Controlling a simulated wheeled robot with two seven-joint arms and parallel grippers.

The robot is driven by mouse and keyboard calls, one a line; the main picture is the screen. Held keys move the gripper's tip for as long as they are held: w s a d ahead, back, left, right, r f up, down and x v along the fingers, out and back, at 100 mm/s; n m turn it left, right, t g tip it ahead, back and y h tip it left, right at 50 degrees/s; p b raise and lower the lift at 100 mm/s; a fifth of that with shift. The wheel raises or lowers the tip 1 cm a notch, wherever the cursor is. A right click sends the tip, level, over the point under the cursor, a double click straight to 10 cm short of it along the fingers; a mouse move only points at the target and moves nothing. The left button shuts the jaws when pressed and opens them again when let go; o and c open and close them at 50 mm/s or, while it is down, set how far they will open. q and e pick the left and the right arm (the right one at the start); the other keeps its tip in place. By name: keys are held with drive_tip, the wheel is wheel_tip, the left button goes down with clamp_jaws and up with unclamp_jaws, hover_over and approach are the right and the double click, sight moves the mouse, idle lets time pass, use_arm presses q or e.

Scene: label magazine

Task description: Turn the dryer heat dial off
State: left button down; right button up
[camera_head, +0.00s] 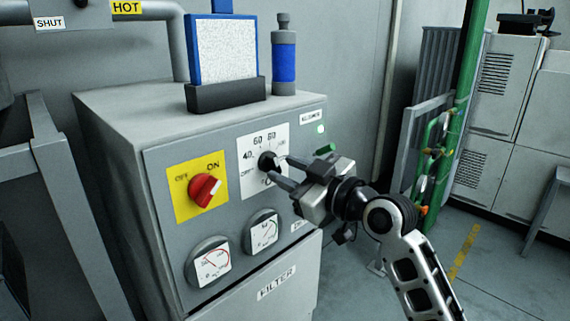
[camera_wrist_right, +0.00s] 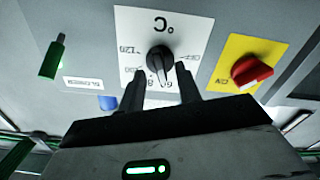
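The heat dial is a black knob (camera_head: 267,160) on a white scale plate (camera_head: 252,144) with temperature marks, on the grey dryer's (camera_head: 150,180) front panel. In the right wrist view the scale is upside down; the knob (camera_wrist_right: 159,60) has a light pointer line toward the 60 to 80 marks. My right gripper (camera_head: 277,164) reaches in from the right at the dial. In the wrist view its two fingers (camera_wrist_right: 160,80) are apart, with the knob's pointer end between and just beyond their tips. I cannot tell whether they touch it. My left gripper is out of view.
A red switch (camera_head: 205,190) on a yellow ON/OFF plate sits left of the dial; it also shows in the wrist view (camera_wrist_right: 250,70). Two gauges (camera_head: 263,231) are below. Open floor lies to the right.

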drive_tip(key=shift+w+a, duration=0.4)
drive_tip(key=shift+w, duration=0.05)
clamp_jaws()
